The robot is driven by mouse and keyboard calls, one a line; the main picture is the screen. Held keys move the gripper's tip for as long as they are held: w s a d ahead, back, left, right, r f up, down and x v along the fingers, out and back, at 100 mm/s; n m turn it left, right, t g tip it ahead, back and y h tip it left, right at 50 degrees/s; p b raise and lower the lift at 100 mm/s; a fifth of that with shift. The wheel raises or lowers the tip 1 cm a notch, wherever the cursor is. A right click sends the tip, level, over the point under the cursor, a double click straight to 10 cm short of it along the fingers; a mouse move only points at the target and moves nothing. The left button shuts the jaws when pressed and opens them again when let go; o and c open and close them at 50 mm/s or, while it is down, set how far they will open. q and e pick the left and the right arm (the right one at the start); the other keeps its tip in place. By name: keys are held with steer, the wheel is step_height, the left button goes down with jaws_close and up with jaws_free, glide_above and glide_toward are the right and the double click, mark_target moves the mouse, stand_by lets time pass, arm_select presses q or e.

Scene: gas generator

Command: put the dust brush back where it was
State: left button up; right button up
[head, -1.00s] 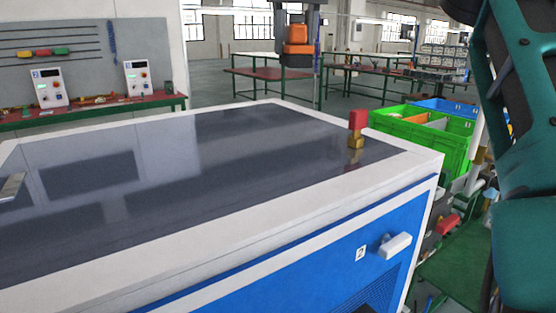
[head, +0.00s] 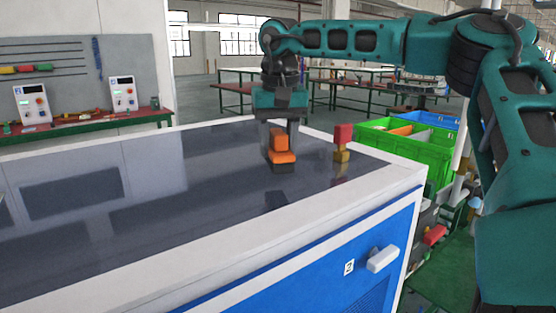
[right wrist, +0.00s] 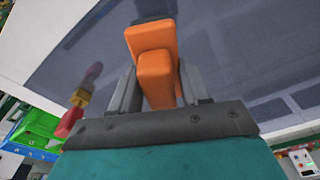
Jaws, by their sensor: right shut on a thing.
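The dust brush (head: 281,144) has an orange handle and a dark base. My right gripper (head: 280,152) is shut on it, pointing down over the dark top of the blue and white generator cabinet (head: 190,190). The brush is upright and close above that top; I cannot tell whether it touches. In the right wrist view, the orange handle (right wrist: 155,72) sits between the two grey fingers of the right gripper (right wrist: 158,88). My left gripper is not in view.
A red and yellow fitting (head: 343,142) stands on the cabinet top, right of the brush. Green crates (head: 410,145) stand beyond the cabinet's right edge. A red bench (head: 75,122) is at the back left. Much of the cabinet top is clear.

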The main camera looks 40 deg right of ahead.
mark_target(279, 132)
step_height(279, 132, down, 4)
steer(key=shift+r, duration=0.1)
steer(key=o, duration=0.9)
steer(key=shift+o, duration=0.2)
steer(key=r, duration=0.4)
steer(key=s+r, duration=0.1)
steer(key=r, duration=0.7)
steer(key=shift+s+a, duration=0.25)
steer(key=shift+a, duration=0.15)
steer(key=shift+f, duration=0.1)
